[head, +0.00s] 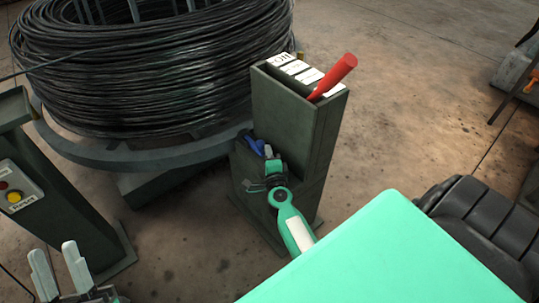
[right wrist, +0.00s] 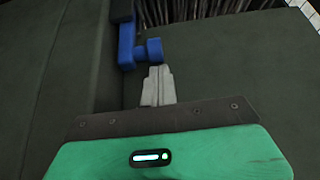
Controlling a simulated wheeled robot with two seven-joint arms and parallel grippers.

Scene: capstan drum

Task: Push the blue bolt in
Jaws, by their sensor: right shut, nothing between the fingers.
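The blue bolt (head: 254,146) is on the side of the dark green post (head: 289,115), low beside its taller part. In the right wrist view the blue bolt (right wrist: 127,46) has a handle with a rounded end that sticks out to the right. My right gripper (head: 268,153) is shut and empty, right at the bolt. In the right wrist view its fingertips (right wrist: 158,70) are just below the handle's end; I cannot tell if they touch. My left gripper (head: 58,262) is open and empty at the bottom left, away from the post.
A red lever (head: 334,76) leans out of the post top beside white labels (head: 295,67). A large coil of black wire (head: 150,70) on a round grey frame stands behind. A panel with a yellow button (head: 14,197) stands at the left. Floor right of the post is open.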

